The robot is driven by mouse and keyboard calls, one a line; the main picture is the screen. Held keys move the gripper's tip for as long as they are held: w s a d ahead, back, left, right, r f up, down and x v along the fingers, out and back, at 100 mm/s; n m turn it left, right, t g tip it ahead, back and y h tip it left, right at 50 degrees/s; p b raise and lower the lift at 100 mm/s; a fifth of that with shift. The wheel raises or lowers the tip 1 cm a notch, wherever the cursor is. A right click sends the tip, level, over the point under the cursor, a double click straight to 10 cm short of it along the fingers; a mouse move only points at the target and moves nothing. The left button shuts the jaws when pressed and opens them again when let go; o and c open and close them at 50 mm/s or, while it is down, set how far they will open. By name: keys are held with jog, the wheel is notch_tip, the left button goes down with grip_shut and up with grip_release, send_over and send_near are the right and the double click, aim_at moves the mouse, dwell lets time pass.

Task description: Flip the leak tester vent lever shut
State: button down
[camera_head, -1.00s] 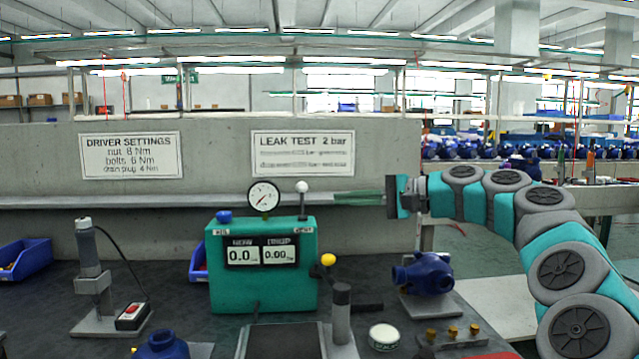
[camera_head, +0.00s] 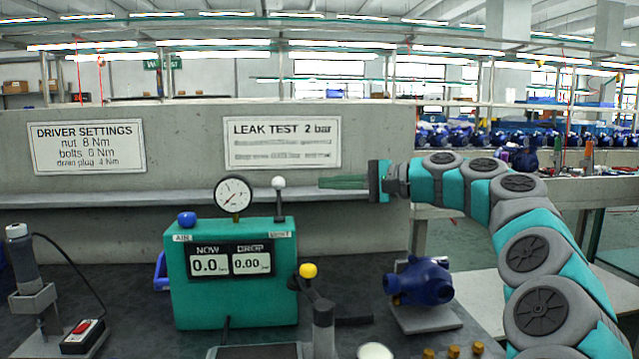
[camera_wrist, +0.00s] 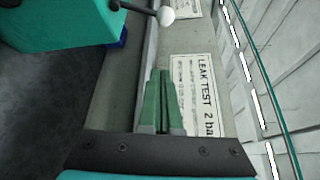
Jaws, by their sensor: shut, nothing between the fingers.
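The leak tester (camera_head: 235,300) is a green box on the bench with a gauge (camera_head: 233,194) on top and a display reading 0.0 and 0.00. Its vent lever (camera_head: 279,199) stands upright at the top right, a dark rod with a white ball. My gripper (camera_head: 322,183) is shut and empty, to the right of the lever's ball at about its height, pointing left and apart from it. In the wrist view the shut green fingers (camera_wrist: 161,75) point up the picture, and the lever's white ball (camera_wrist: 165,16) is ahead of them near the top edge.
A blue knob (camera_head: 186,219) sits on the tester's top left. A yellow-knobbed lever (camera_head: 308,271) stands at its right side. A blue pump (camera_head: 420,281) rests on a plate further right. A concrete wall (camera_head: 380,140) with signs is behind. A driver (camera_head: 28,272) stands at left.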

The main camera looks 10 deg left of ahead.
aim_at(279, 196)
jog(key=shift+s+a+p, duration=0.1)
jog(key=shift+s+a, duration=0.15)
jog(key=shift+a, duration=1.1)
jog(key=shift+s+a+p, duration=0.1)
jog(key=shift+s+a, duration=0.2)
jog(key=shift+a, duration=1)
jog(key=shift+s+a+p, duration=0.1)
jog(key=shift+s+a, duration=0.15)
jog(key=shift+a, duration=1.1)
